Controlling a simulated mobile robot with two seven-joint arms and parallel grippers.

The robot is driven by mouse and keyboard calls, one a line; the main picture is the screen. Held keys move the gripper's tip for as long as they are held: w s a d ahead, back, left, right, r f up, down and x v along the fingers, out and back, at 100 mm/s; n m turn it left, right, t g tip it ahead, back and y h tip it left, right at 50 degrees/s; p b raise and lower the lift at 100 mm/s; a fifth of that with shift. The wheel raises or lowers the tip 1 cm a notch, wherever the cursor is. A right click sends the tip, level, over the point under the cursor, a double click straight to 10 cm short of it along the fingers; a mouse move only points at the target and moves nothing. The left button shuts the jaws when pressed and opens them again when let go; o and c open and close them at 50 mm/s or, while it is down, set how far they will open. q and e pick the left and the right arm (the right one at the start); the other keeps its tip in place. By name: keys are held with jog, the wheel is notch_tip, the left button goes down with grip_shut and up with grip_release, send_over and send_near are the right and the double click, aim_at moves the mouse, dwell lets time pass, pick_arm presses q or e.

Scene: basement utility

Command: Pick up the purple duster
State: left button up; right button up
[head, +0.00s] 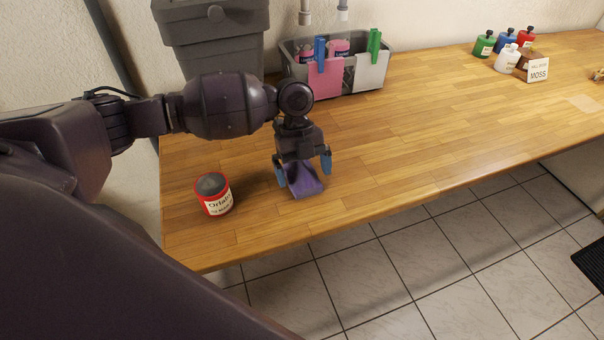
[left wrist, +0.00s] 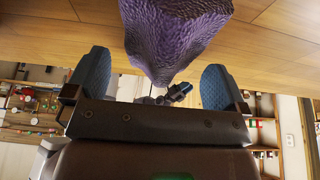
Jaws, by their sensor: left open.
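The purple duster (head: 304,181) lies on the wooden table, near its front edge. My left gripper (head: 304,174) is above it with its two blue fingertips apart, one on each side of the duster. In the left wrist view the purple duster (left wrist: 172,35) shows between the open fingers of my left gripper (left wrist: 160,80), and neither finger clearly touches it. The gripper hides the back part of the duster in the head view. My right gripper is not in view.
A red tin (head: 214,194) with a dark top stands left of the duster. A grey caddy (head: 290,60) with pink and white cloths stands behind. Several small bottles (head: 507,39) and a MOSS card (head: 538,69) are at the far right. The table right of the duster is clear.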

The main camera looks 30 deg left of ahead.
pick_arm(q)
jog(key=shift+x, duration=0.85)
jog(key=c, duration=0.9)
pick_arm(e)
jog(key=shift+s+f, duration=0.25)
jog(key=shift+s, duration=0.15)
pick_arm(q)
jog(key=shift+r, duration=0.1)
jog(key=shift+c, duration=0.2)
jog(key=shift+r, duration=0.6)
notch_tip(320, 180, up, 10)
jog(key=shift+f, duration=0.15)
notch_tip(320, 180, up, 8)
send_over(305, 171)
jog(key=shift+r, duration=0.55)
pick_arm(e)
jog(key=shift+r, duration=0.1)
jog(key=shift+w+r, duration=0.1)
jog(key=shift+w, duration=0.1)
